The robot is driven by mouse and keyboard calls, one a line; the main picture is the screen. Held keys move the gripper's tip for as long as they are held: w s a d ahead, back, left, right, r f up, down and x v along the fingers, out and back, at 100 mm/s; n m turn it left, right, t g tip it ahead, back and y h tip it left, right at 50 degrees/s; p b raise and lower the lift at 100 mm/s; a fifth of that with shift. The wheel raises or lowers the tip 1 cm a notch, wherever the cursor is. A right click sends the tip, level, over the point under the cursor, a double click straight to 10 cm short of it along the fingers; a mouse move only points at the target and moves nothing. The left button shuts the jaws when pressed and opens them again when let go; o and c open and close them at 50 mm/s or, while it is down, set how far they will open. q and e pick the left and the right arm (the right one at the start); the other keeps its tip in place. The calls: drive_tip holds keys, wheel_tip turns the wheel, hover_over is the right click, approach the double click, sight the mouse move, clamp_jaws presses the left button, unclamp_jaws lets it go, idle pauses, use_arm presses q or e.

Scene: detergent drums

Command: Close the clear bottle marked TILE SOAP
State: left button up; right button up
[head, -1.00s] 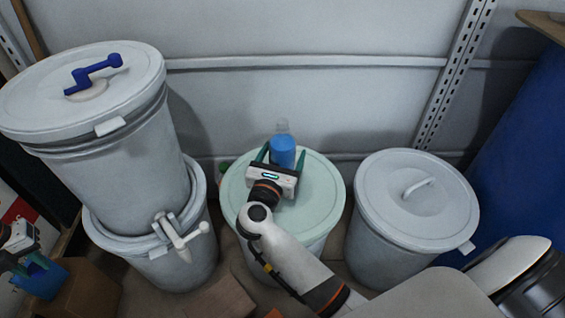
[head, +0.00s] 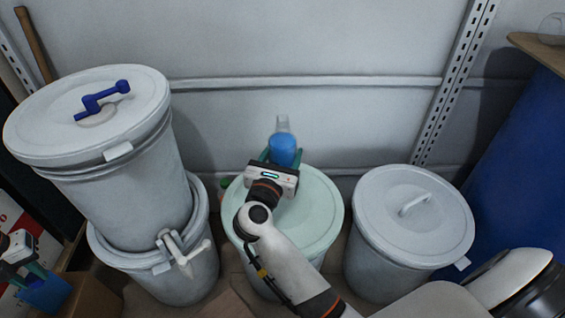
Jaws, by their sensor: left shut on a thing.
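A bottle (head: 284,149) with a clear neck and blue lower body stands upright beyond the middle drum's lid; no writing is legible. I see no cap on its pale, see-through top. My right gripper (head: 282,158) reaches in from the lower right, its green fingers on either side of the bottle, shut on it. Its body hides the bottle's lower part. My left gripper (head: 36,275) is at the left edge, partly cut off, and shut on a blue object (head: 46,294). I cannot tell what that object is.
The middle drum has a pale green lid (head: 318,205). Two stacked grey drums (head: 140,180) with a blue crank on top stand left. A lidded grey drum (head: 385,250) and a blue barrel (head: 525,165) stand right. The wall (head: 360,50) is close behind.

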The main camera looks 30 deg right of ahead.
sight(283, 143)
use_arm(q)
drive_tip(key=shift+r+p, duration=0.45)
drive_tip(key=shift+r, duration=0.3)
use_arm(e)
wheel_tip(283, 143, up, 4)
drive_tip(key=shift+f, duration=0.15)
drive_tip(key=o, duration=0.7)
drive_tip(key=c, duration=0.8)
drive_tip(key=shift+c, duration=0.2)
